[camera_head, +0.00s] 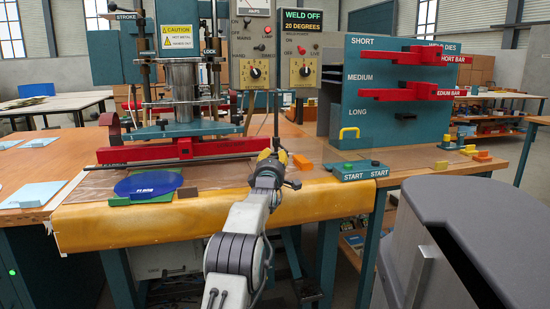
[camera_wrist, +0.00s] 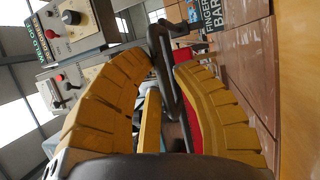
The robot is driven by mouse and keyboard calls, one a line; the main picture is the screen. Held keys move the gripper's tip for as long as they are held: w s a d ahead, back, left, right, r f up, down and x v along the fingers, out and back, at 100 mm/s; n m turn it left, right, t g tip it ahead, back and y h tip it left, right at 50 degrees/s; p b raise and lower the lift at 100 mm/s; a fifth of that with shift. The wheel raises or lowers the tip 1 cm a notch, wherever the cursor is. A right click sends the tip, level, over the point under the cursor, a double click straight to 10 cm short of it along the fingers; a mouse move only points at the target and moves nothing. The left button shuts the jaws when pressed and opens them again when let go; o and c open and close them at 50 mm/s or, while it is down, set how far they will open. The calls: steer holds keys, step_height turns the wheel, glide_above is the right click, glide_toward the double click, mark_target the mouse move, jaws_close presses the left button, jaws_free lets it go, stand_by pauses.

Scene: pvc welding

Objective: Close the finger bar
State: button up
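A black sign reading FINGER BAR (camera_wrist: 208,14) shows at the top of the wrist view. A dark, bent, loop-like bar (camera_wrist: 166,62) runs between the yellow fingers of my gripper (camera_wrist: 166,72); it may be the finger bar's handle. The fingers stand apart with the dark bar in the gap; I cannot tell whether they press on it. In the head view my gripper (camera_head: 272,157) is over the table's front, at the right end of the red bar (camera_head: 190,149) under the welding press (camera_head: 182,90). The gripper hides what lies right behind it there.
A blue disc (camera_head: 148,184) lies left of my gripper, and an orange block (camera_head: 303,162) lies to its right. A green start-button box (camera_head: 356,170) is further right. The control panel reads WELD OFF (camera_head: 302,20). A teal die rack (camera_head: 395,85) stands behind.

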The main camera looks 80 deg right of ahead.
steer(key=o, duration=0.3)
steer(key=shift+o, duration=0.2)
steer(key=shift+a, duration=0.1)
steer(key=a+f, duration=0.2)
steer(key=a, duration=0.9)
steer(key=shift+a, duration=0.35)
steer(key=shift+r, duration=0.15)
